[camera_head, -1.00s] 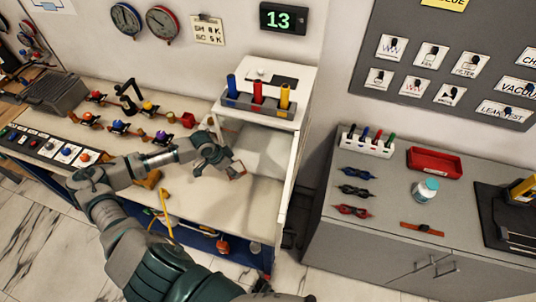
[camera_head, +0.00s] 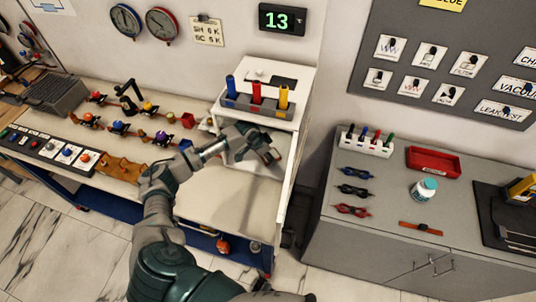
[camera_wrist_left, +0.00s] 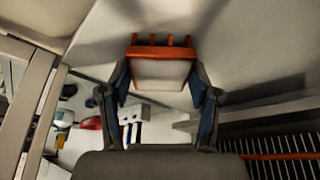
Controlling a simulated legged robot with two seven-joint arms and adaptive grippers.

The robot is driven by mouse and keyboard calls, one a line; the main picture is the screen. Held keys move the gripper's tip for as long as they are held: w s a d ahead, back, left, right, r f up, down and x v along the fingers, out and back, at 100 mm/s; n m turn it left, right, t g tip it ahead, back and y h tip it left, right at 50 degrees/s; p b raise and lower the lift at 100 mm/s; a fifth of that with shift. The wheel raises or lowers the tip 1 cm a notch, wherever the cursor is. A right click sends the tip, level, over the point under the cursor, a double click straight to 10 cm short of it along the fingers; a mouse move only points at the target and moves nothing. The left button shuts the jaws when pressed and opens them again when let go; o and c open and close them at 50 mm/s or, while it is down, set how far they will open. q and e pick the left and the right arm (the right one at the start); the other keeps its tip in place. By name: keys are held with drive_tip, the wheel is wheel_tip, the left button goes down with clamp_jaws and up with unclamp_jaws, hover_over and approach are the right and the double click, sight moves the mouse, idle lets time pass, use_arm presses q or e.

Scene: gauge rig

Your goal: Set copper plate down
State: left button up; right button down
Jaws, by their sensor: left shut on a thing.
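My left gripper (camera_head: 264,152) is over the right end of the pale workbench (camera_head: 225,203), just in front of the white stand (camera_head: 292,90). In the left wrist view its two fingers (camera_wrist_left: 163,92) are shut on the copper plate (camera_wrist_left: 158,52), which shows as a pale square face with a copper-orange edge and several short prongs. In the head view the plate is small and mostly hidden by the fingers. I cannot tell whether it touches the surface below. My right gripper is in neither view.
The white stand carries a grey rack (camera_head: 258,104) with blue, red and yellow cylinders. Several coloured valves (camera_head: 120,127) and a switch panel (camera_head: 50,146) are on the bench to the left. A grey cabinet (camera_head: 385,215) stands to the right. The bench's front right area is clear.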

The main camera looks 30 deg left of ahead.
use_arm(q)
drive_tip(key=shift+a+r, duration=0.1)
drive_tip(key=shift+s, duration=0.1)
drive_tip(key=o, duration=1.4)
drive_tip(key=shift+a+f, duration=0.2)
drive_tip(key=shift+o, duration=0.6)
drive_tip(key=shift+a, duration=0.1)
drive_tip(key=shift+r, duration=0.25)
drive_tip(key=s+a, duration=0.2)
drive_tip(key=s, duration=0.1)
drive_tip(key=s+a, duration=0.2)
drive_tip(key=s, duration=0.1)
drive_tip(key=s+a, duration=0.2)
drive_tip(key=s, duration=0.2)
drive_tip(key=shift+a+r+b, duration=0.15)
drive_tip(key=shift+r+b, duration=0.15)
drive_tip(key=shift+b, duration=0.05)
drive_tip(key=shift+s, duration=0.25)
drive_tip(key=shift+r, duration=0.1)
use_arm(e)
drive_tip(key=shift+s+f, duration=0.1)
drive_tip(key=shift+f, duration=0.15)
